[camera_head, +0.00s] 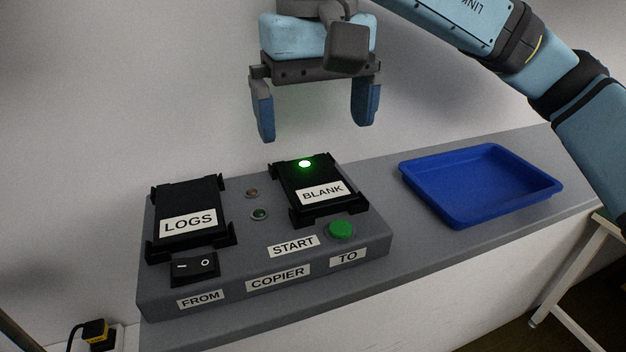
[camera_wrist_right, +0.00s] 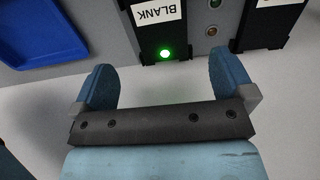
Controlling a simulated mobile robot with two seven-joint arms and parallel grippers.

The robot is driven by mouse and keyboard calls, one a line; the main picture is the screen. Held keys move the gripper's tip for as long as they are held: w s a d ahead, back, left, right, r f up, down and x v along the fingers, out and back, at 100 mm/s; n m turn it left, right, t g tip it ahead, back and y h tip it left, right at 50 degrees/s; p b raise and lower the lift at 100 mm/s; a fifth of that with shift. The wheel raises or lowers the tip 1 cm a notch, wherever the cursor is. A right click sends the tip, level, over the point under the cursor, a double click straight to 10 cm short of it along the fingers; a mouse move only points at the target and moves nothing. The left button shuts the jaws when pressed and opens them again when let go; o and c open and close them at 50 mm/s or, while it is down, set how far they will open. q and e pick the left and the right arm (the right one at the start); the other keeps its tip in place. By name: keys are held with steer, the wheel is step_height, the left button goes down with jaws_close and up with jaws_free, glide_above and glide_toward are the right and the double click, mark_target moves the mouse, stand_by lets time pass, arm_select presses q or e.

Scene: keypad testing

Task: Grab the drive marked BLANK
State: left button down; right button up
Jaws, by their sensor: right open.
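The black drive marked BLANK (camera_head: 310,175) sits in the right-hand dock of the grey copier box (camera_head: 225,285), with a lit green light on its far end. It also shows in the right wrist view (camera_wrist_right: 160,32), partly cut off by the top edge. My right gripper (camera_head: 316,132) is open and empty, fingers pointing down, above and behind the BLANK drive and apart from it. In the right wrist view its fingers (camera_wrist_right: 158,80) stand wide apart, with the lit end of the drive between and beyond them. My left gripper is not in view.
A drive marked LOGS (camera_head: 188,195) sits in the left dock, with a rocker switch (camera_head: 194,267) in front. A green button (camera_head: 341,229) is just in front of the BLANK dock. A blue tray (camera_head: 480,215) lies on the right. The wall is close behind.

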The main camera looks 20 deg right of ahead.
mark_target(316, 181)
step_height(316, 181, down, 8)
steer(key=shift+r, duration=0.15)
steer(key=c, duration=1)
